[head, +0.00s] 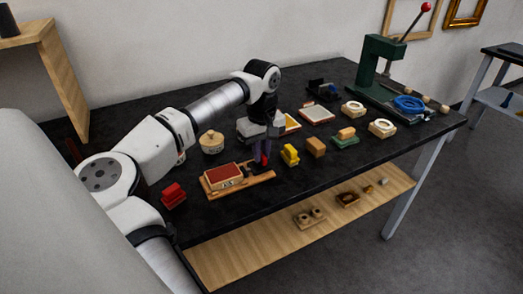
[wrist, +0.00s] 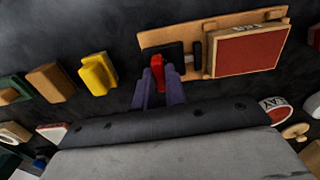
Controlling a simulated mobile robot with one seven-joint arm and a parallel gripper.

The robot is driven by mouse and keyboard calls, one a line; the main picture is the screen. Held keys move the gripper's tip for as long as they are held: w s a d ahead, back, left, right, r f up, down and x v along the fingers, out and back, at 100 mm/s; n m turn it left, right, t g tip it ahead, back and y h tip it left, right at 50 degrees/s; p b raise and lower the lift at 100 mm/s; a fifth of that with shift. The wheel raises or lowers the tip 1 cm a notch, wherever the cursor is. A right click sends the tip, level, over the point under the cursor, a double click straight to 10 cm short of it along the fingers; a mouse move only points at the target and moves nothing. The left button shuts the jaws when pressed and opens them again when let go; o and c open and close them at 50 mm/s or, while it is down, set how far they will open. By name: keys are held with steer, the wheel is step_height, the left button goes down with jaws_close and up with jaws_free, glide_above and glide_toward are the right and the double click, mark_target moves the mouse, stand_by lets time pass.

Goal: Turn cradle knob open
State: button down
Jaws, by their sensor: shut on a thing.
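The cradle is a wooden board (head: 258,181) near the front of the black table, and it also shows at the top of the wrist view (wrist: 215,26). A red-topped block (head: 223,176) sits in it, larger in the wrist view (wrist: 248,49). A black part (wrist: 165,50) stands at the board's other end. My gripper (wrist: 159,88) reaches down at that end, its purple fingers shut on a red knob (wrist: 160,73). The fingers partly hide the knob. In the head view my gripper (head: 262,158) is small and dark, and its grip is hard to make out.
A yellow block (head: 290,155) and a wooden block (head: 316,147) stand right of my gripper. A red block (head: 173,195) lies left of the cradle. A green press (head: 376,62) stands at the back right.

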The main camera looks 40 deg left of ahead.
mark_target(262, 154)
stand_by(0.4)
steer(key=c, duration=1.4)
jaws_free()
steer(key=shift+c, duration=0.2)
steer(key=shift+r, duration=0.1)
step_height(262, 154, up, 14)
steer(key=b, duration=0.1)
